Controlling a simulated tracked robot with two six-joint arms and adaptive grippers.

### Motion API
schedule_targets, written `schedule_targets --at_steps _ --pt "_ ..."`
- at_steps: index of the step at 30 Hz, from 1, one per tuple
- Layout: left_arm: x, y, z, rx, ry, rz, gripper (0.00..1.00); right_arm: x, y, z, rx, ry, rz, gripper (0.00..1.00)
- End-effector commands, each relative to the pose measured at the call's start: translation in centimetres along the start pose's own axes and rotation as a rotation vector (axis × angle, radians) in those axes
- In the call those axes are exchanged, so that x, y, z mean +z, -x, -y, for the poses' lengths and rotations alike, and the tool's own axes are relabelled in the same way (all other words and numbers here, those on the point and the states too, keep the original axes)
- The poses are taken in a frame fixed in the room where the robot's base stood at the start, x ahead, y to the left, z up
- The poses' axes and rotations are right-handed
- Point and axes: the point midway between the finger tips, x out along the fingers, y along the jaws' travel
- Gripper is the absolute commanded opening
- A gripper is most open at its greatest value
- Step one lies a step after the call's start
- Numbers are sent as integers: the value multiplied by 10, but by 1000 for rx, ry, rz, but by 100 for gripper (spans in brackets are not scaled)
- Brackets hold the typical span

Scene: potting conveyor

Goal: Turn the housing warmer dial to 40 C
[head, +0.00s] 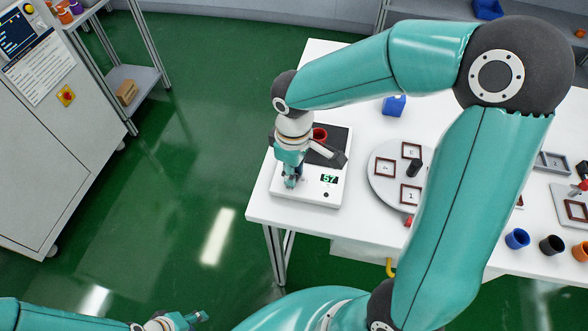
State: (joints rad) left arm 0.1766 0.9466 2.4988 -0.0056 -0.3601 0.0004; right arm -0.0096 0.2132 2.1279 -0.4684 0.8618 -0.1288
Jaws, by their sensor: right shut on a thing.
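The housing warmer (318,190) is a white box near the left end of the white table, with a dark plate on top. Its green display (329,179) reads 57. A red ring-shaped housing (320,134) is on or just above the dark plate, partly hidden by my wrist. My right gripper (291,181) points down at the front left of the warmer's top, shut on what seems to be the dial. The dial is almost wholly hidden by the fingers, so its mark cannot be read. My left gripper (190,320) is low at the bottom edge, away from the table; its fingers are too small to judge.
Right of the warmer is a round grey turntable (383,182) with several square marked places. A blue block (394,105) lies behind it. Blue (517,238), black (551,245) and orange (581,251) cups stand at the front right. Green floor is clear on the left.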

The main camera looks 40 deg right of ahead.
Motion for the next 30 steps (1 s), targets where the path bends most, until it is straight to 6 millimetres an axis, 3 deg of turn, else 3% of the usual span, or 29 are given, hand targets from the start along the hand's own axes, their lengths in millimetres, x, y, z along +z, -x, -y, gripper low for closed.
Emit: schedule_targets --at_steps 15,16,20,30 --pt "0 0 0 0 0 0 40 -1 1 -1 3 26 -5 0" --pt "0 0 0 0 0 0 40 -1 1 -1 3 26 -5 26" --pt "0 0 0 0 0 0 40 -1 1 -1 3 25 -4 47" --pt "0 1 0 0 0 0 40 0 2 0 1 25 -2 49"
